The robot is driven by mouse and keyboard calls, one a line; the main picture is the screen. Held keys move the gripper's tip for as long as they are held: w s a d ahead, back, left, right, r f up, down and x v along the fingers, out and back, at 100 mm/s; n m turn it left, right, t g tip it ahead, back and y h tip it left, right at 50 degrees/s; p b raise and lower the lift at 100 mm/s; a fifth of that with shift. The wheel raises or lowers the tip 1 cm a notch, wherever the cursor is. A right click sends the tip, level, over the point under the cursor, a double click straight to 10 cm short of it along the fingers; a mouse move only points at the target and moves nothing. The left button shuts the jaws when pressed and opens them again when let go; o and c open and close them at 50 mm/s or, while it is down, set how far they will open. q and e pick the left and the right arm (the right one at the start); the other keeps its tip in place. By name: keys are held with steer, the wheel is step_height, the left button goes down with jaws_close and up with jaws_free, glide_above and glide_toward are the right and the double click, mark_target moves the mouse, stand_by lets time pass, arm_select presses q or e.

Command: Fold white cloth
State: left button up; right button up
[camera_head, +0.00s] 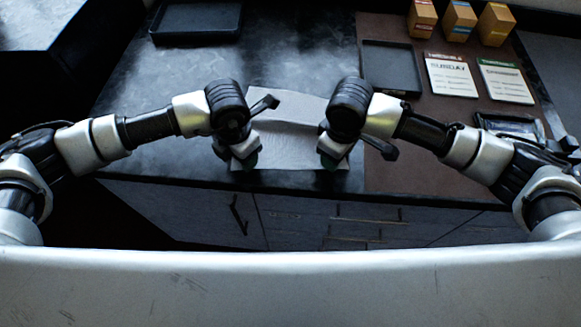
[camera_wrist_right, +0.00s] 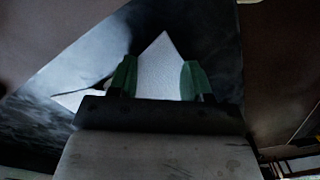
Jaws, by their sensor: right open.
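The white cloth (camera_head: 287,138) lies on the dark counter near its front edge, between my two grippers. It looks grey-white, with a slight ridge across its middle. My left gripper (camera_head: 246,160) points down at the cloth's front left corner; its fingers are mostly hidden by the wrist. My right gripper (camera_head: 330,160) is at the front right corner. In the right wrist view my right gripper (camera_wrist_right: 158,78) has its green-tipped fingers apart, with a pointed corner of the white cloth (camera_wrist_right: 158,60) showing between them. Whether the fingers touch the cloth is unclear.
A brown mat (camera_head: 412,180) covers the counter on the right. On it are a black tray (camera_head: 391,69), two printed cards (camera_head: 451,76) and several small boxes (camera_head: 459,20). Another black tray (camera_head: 197,20) stands at the back left. The counter (camera_head: 150,90) left of the cloth is clear.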

arm_select(q)
jaws_close()
arm_select(e)
jaws_close()
stand_by(0.4)
